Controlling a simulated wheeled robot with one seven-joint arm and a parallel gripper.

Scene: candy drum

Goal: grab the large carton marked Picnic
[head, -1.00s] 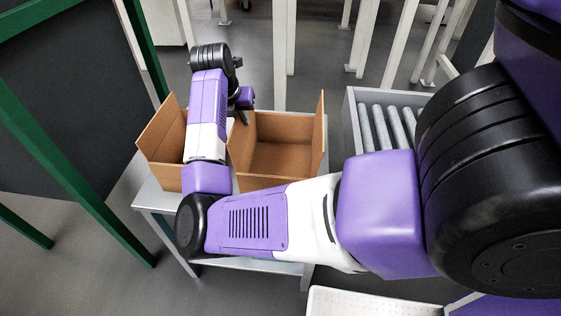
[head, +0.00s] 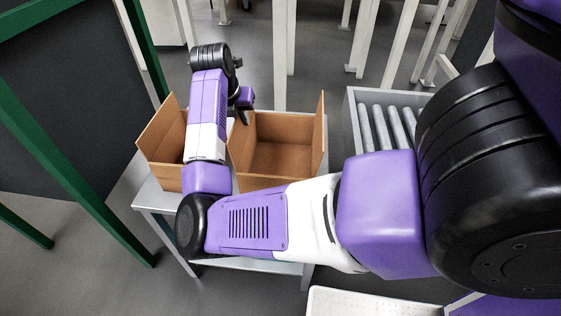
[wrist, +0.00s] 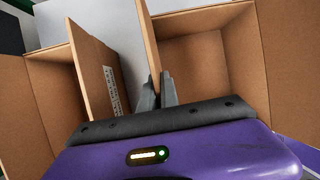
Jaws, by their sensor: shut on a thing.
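Two open brown cartons stand side by side on a grey table. The right carton (head: 285,160) shows its empty inside; it also shows in the wrist view (wrist: 205,75). The left carton (head: 165,135) is partly hidden behind my arm; in the wrist view its raised flap (wrist: 92,70) carries a small white label. No Picnic marking is readable, so I cannot tell which carton bears it. My gripper (wrist: 157,90) is shut on the upright left flap of the right carton. In the head view, my gripper (head: 242,112) is mostly hidden by my wrist.
The grey table (head: 150,200) has little bare room around the cartons. A roller conveyor (head: 385,125) stands to the right. A green frame (head: 75,170) stands at left and white posts (head: 283,50) behind. A white perforated tray (head: 370,304) is at the bottom.

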